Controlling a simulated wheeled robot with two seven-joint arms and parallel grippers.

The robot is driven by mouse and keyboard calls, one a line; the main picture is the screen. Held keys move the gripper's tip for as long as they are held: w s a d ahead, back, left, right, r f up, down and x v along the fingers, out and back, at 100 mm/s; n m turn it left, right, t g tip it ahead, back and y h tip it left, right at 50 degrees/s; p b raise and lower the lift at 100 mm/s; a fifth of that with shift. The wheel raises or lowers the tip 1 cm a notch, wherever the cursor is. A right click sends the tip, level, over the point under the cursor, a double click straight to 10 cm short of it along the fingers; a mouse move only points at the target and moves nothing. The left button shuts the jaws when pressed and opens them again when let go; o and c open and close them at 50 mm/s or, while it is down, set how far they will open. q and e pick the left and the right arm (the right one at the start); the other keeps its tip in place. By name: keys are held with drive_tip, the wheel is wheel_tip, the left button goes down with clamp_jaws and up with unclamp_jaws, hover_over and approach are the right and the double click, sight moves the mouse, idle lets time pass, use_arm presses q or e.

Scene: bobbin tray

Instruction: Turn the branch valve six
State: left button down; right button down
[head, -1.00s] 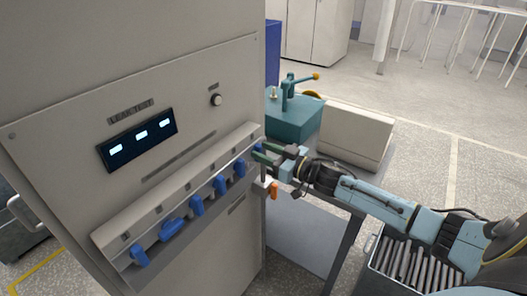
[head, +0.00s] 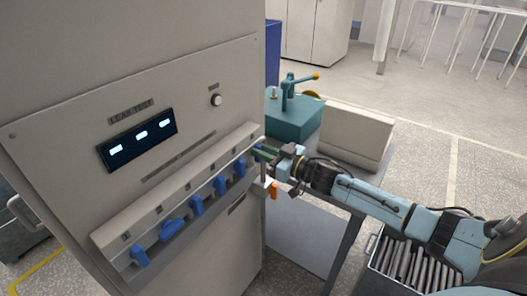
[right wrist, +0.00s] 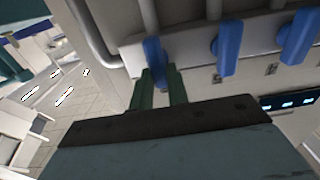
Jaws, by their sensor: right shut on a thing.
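A row of blue valve handles runs along the sloped ledge of the grey leak test cabinet (head: 200,75). The sixth handle (right wrist: 154,50), at the far right end of the row in the head view, is mostly hidden there by my gripper. My right gripper (head: 262,153) has reached it from the right. In the right wrist view its green fingers (right wrist: 161,88) are shut on either side of the lower part of this handle, which points roughly down like its neighbour (right wrist: 228,46). My left gripper is not in view.
The fifth handle (head: 240,168) is close to the gripper. An orange-handled part (head: 274,191) sits just below it. A teal machine (head: 292,120) stands behind, and a crate of rods (head: 370,262) is under my right arm.

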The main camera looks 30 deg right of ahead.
drive_tip(key=shift+n, duration=0.4)
drive_tip(key=n, duration=0.5)
drive_tip(key=a+f+n+b, duration=0.1)
drive_tip(key=n, duration=1)
drive_tip(key=shift+s+a+f+n+b, duration=0.2)
drive_tip(key=shift+s+f+n+b, duration=0.1)
drive_tip(key=shift+n, duration=0.1)
drive_tip(key=c, duration=1.4)
unclamp_jaws()
drive_tip(key=shift+o, duration=0.2)
